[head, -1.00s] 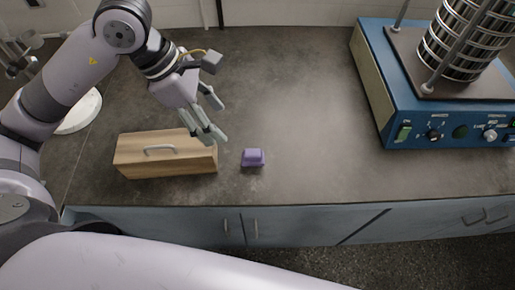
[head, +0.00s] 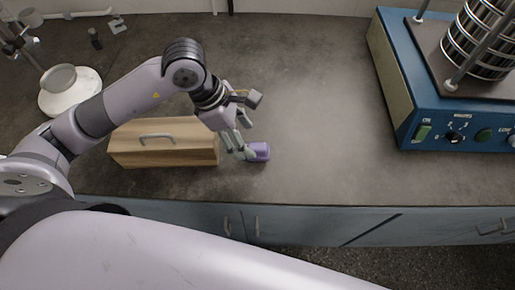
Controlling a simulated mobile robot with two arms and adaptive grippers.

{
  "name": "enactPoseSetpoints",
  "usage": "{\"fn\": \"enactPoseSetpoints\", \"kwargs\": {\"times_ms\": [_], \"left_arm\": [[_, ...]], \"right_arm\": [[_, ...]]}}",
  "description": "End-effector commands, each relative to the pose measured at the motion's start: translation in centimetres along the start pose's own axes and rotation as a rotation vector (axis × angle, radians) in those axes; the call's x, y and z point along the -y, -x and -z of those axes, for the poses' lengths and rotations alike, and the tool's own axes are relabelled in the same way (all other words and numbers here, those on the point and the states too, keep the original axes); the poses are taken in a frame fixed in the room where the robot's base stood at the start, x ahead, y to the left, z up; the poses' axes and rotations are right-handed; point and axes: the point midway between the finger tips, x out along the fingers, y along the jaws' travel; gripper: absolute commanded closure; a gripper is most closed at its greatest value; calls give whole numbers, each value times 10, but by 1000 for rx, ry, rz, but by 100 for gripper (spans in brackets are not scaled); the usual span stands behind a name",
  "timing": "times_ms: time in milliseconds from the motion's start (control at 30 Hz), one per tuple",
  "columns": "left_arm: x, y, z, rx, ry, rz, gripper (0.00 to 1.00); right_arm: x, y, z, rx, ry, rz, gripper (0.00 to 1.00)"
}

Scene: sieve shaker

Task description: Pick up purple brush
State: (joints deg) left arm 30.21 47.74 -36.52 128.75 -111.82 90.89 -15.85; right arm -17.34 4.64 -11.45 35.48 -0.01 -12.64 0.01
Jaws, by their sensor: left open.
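The purple brush (head: 261,151) is a small purple block on the dark countertop, just right of the wooden box. My left gripper (head: 246,152) is open, with its fingertips at the left side of the brush. The fingers hide part of the brush's left end. I cannot tell whether they touch it. My right gripper is not in view.
The wooden box (head: 170,152) with a grey handle stands left of the brush. A blue sieve shaker (head: 425,110) stands at the right. A white round-based stand (head: 72,95) is at the far left. The middle of the counter (head: 310,90) is clear.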

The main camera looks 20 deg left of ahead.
Motion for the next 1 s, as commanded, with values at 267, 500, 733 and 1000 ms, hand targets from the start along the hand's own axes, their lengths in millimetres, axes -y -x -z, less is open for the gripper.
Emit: {"fn": "enactPoseSetpoints", "kwargs": {"times_ms": [267,500,733,1000], "left_arm": [[0,-24,-1,0,1,2,42],[1,-58,-4,0,2,4,42],[0,-74,-4,1,0,0,42],[0,-74,-4,0,0,0,48]], "right_arm": [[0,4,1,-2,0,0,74],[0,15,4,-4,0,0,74],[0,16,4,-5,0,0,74],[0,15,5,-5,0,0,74]]}}
